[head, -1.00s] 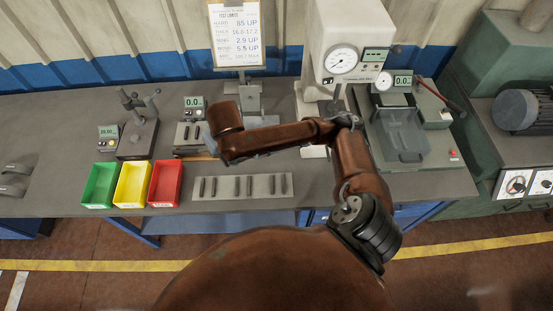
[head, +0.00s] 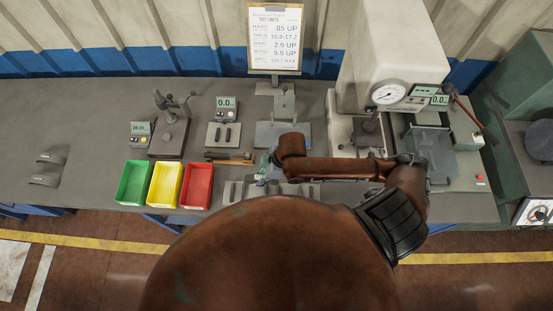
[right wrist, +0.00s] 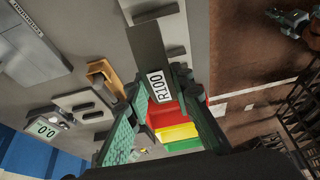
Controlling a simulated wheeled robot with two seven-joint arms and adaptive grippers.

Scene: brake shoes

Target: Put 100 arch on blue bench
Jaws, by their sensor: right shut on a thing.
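My right gripper (head: 266,172) is low over the front of the grey-topped bench with blue legs (head: 85,115), right of the red bin, partly behind my arm. In the right wrist view my right gripper (right wrist: 160,84) is shut on a dark grey block (right wrist: 149,48) with a white R100 label facing the camera. I take this block as the 100 arch; its curve cannot be made out. The block is above the pale slotted rack (head: 232,194); I cannot tell whether they touch.
Green (head: 134,183), yellow (head: 165,186) and red (head: 197,186) bins stand at the front edge. Gauges and a dial press (head: 388,94) stand behind and to the right. Two grey arched pieces (head: 47,169) lie at the left. The bench's left part is mostly clear.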

